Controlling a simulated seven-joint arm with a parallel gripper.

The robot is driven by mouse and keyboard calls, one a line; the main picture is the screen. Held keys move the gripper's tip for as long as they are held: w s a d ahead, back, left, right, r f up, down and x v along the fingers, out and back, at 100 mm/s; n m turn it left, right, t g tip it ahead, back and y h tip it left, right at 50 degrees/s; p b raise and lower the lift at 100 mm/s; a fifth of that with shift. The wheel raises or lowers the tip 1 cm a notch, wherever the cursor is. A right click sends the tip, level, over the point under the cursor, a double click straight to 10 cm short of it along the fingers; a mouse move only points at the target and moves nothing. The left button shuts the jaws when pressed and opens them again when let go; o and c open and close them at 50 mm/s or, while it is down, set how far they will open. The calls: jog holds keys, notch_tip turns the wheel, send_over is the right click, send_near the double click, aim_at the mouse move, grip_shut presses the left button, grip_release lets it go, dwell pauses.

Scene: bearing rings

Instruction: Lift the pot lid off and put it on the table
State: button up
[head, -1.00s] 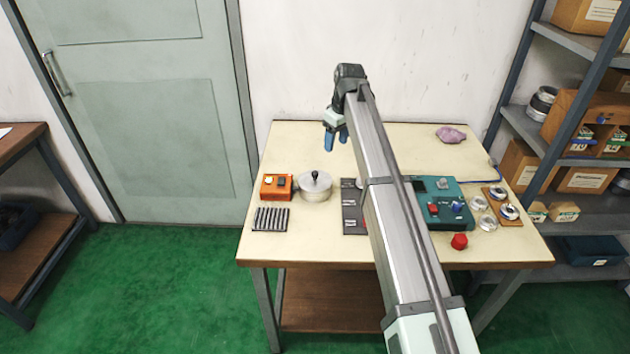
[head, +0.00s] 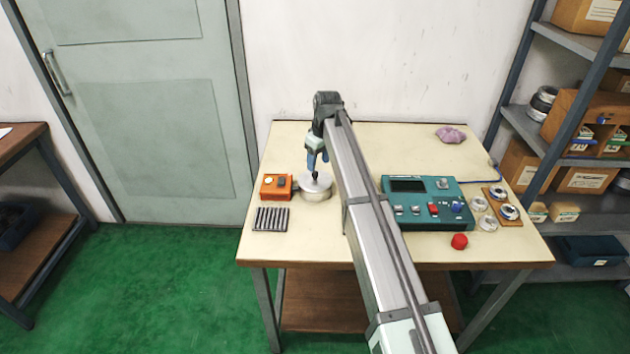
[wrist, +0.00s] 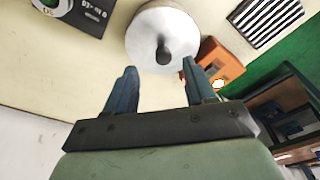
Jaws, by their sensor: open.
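The pot (head: 317,195) is a round, pale metal vessel on the left part of the table, with its lid (head: 307,184) on top. The lid has a dark knob, which shows clearly in the wrist view (wrist: 163,50). My gripper (head: 314,166) is above and just behind the pot in the head view, its blue fingers pointing down toward the knob. In the wrist view my gripper (wrist: 157,78) is open and empty, with the knob beyond the gap between the fingertips. The arm hides part of the table right of the pot.
An orange box (head: 276,186) stands close left of the pot, with a dark slotted block (head: 271,219) in front of it. A teal control panel (head: 428,203) and a red knob-like piece (head: 459,241) lie to the right. The table's back left (head: 290,140) is clear.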

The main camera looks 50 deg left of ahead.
aim_at(316, 172)
jog(key=shift+s+a+f, duration=0.1)
jog(key=shift+a+f, duration=0.05)
jog(key=shift+f, duration=0.7)
jog(key=shift+s+a+f, duration=0.1)
jog(key=shift+a+f, duration=0.1)
jog(key=shift+f, duration=0.65)
jog(key=shift+a+f, duration=0.15)
jog(key=shift+f, duration=0.7)
grip_shut()
